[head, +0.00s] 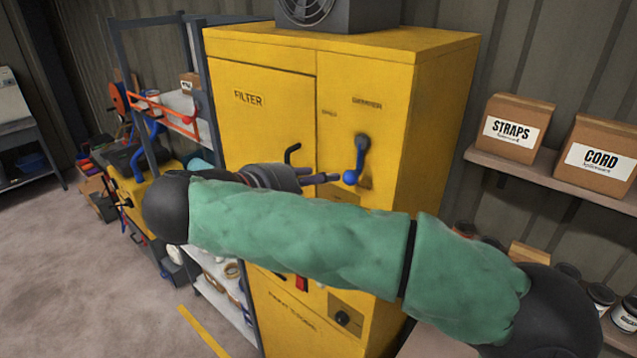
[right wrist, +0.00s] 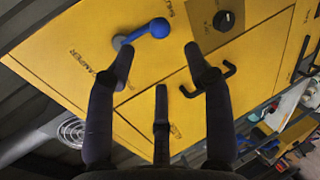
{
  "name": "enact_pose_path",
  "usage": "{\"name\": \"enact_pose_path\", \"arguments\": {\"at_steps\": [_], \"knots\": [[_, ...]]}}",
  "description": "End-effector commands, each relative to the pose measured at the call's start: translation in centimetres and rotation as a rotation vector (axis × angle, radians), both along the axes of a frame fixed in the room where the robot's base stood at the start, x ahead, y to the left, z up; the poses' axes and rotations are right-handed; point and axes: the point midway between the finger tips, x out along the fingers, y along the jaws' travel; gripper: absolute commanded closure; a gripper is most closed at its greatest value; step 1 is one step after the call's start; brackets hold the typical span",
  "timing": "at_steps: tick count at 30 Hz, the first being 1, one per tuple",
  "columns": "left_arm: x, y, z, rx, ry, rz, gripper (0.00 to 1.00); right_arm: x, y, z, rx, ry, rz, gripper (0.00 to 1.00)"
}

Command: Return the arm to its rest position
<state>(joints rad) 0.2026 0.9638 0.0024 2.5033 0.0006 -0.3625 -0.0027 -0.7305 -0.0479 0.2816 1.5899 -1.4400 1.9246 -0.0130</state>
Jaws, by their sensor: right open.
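My right arm, in a green sleeve, crosses the head view from the lower right. Its dark gripper (head: 330,179) is in front of the yellow cabinet (head: 433,130), just left of the blue-knobbed lever (head: 352,177). In the right wrist view the fingers of the right gripper (right wrist: 159,62) are spread with nothing between them. The lever (right wrist: 147,32) lies beyond the fingertips there, close to the left one in the picture; I cannot tell if they touch. My left gripper is out of view.
A black door handle (head: 291,153) sticks out of the FILTER door; it also shows in the wrist view (right wrist: 214,80). A cluttered rack (head: 203,95) stands left. Boxes marked STRAPS (head: 513,132) and CORD (head: 600,158) sit on a right shelf. The floor at left (head: 60,270) is clear.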

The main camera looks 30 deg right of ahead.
Motion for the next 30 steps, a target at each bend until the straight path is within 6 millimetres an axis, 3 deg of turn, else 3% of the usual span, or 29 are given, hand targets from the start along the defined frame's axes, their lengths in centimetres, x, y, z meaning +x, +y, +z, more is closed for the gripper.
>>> {"name": "enact_pose_path", "arguments": {"at_steps": [11,14,16,20,24,30], "knots": [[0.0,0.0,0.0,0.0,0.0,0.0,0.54,0.0,0.0,0.0,0.0,0.0,0.0,0.48],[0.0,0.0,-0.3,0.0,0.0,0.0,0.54,0.5,0.2,-1.1,0.004,0.016,0.012,0.48],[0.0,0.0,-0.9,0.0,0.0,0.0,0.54,1.4,0.5,-3.0,0.011,0.044,0.033,0.48],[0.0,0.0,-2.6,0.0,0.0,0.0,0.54,3.8,1.7,-9.6,0.051,0.137,0.103,0.48],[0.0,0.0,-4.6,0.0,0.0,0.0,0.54,6.1,3.1,-18.6,0.132,0.257,0.182,0.48],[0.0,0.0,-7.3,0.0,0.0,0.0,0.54,7.3,5.0,-31.6,0.292,0.412,0.259,0.48]]}}
